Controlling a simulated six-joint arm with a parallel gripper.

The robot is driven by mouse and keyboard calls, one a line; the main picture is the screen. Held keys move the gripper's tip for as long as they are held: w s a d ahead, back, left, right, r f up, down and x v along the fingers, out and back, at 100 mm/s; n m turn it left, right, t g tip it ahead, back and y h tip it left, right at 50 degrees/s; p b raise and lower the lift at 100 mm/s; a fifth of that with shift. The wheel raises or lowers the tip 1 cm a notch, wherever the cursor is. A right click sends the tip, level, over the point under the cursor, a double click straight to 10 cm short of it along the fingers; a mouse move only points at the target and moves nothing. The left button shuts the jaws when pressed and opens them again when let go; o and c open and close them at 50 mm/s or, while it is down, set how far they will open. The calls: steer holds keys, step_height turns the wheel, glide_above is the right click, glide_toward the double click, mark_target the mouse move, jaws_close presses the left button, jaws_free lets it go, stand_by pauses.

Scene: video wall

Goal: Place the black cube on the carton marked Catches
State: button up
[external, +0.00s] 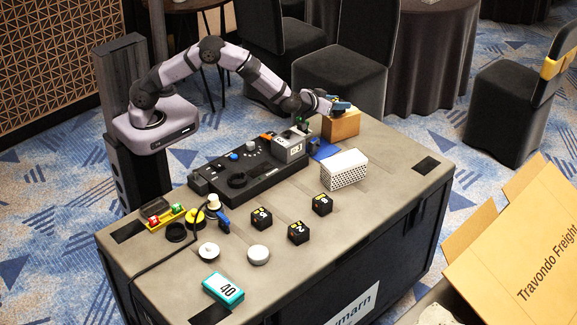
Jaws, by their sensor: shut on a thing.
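My gripper (338,104) is at the far right end of the table, just over the top of a small tan carton (342,127). It is shut on a small dark thing with a yellowish mark, which looks like a black cube; the blue fingers hide most of it. I cannot tell whether it touches the carton. No wording on this carton can be read from here. Three other black cubes with pale numbers stand apart on the table: one on the left (261,218), one in front (298,233) and one on the right (322,204).
A white perforated box (344,169) and a black control panel (250,172) stand near the carton. A teal block marked 40 (223,289) and white round pieces lie at the front left. A large open carton (535,240) stands off the table.

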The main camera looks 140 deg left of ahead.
steer(key=shift+f, duration=0.45)
steer(key=shift+f+b, duration=0.15)
steer(key=shift+b, duration=0.15)
steer(key=o, duration=1.1)
steer(key=shift+r+p, duration=0.2)
steer(key=shift+p, duration=0.1)
steer(key=shift+d, duration=0.15)
